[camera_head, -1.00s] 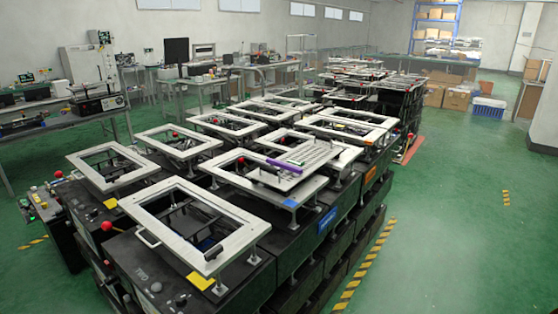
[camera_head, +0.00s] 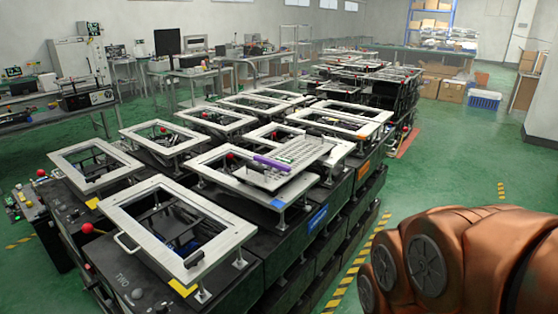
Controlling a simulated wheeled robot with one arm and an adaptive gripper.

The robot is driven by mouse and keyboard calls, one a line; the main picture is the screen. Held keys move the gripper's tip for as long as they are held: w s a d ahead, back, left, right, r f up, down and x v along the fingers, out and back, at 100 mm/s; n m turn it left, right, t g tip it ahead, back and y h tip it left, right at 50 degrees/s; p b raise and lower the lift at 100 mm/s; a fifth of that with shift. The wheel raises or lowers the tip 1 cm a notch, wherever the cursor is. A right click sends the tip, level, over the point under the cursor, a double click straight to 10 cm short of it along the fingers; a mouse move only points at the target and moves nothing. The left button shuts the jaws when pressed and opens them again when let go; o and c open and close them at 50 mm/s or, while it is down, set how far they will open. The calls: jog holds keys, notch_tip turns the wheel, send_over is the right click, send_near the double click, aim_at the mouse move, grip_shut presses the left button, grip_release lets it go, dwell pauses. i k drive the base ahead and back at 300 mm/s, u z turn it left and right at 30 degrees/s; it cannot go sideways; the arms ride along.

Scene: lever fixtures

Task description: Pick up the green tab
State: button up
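I cannot make out a green tab on the fixtures. The black fixtures with pale frames (camera_head: 113,214) stand in rows at the middle and left. The tabs that show are yellow (camera_head: 182,288), blue (camera_head: 278,205), purple (camera_head: 272,163) and orange (camera_head: 364,170). The purple piece lies on a slotted plate (camera_head: 300,152) on one frame. My gripper is out of view. A copper-coloured part of my arm fills the lower right corner and hides the floor there.
Red knobs (camera_head: 87,228) stick up beside several frames. A blue crate (camera_head: 484,101) and cardboard boxes (camera_head: 451,91) stand at the back right. Benches with equipment (camera_head: 66,104) line the left. The green floor (camera_head: 450,165) right of the fixtures is clear, with yellow-black striped marks.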

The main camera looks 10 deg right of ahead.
aim_at(291, 162)
jog(key=z, duration=1.9)
jog(key=i, duration=0.95)
jog(key=u, duration=3.45)
jog(key=i, duration=0.5)
